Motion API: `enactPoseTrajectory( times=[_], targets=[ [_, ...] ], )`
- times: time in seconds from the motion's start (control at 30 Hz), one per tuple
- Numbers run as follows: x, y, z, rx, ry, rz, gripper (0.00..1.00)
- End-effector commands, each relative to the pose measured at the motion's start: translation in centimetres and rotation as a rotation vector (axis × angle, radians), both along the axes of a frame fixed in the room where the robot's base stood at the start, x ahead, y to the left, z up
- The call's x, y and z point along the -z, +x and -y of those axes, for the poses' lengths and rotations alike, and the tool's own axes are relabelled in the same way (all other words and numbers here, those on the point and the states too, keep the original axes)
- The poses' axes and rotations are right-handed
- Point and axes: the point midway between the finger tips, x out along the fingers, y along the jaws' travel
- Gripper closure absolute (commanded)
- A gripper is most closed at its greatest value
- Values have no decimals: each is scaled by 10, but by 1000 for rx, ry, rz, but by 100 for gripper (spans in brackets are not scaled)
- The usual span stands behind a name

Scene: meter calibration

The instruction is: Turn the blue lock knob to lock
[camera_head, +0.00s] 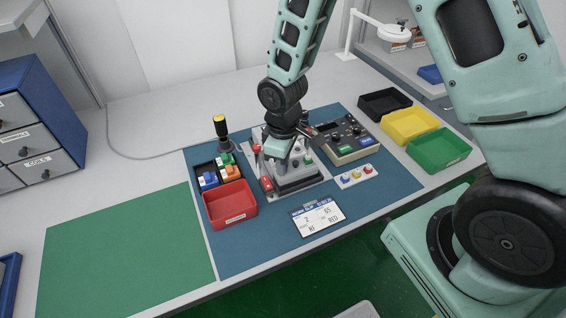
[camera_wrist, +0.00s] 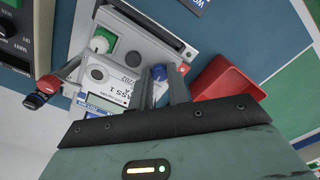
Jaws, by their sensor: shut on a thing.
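The knob's lower part and any lock marking are hidden by the fingers. The knob sits beside a grey meter (camera_wrist: 108,80) with a label and a small display, partly covered by my gripper. In the head view my gripper (camera_head: 283,156) reaches down over the grey fixture (camera_head: 300,183) on the blue mat, and hides the knob.
A white knob on a green patch (camera_wrist: 102,41) and a lever with a dark red grip (camera_wrist: 42,92) stand close by. A red bin (camera_head: 230,207) lies left of the fixture, a control box (camera_head: 345,140) right. The green mat (camera_head: 125,245) is clear.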

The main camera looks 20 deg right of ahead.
Motion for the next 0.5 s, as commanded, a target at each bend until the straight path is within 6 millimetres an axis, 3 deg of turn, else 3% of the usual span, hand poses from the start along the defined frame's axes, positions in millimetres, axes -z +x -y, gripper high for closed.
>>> enactPoseTrajectory(
  times=[0.5],
  targets=[
    [0, 1, -1, 153, 1, 2, 100]
  ],
)
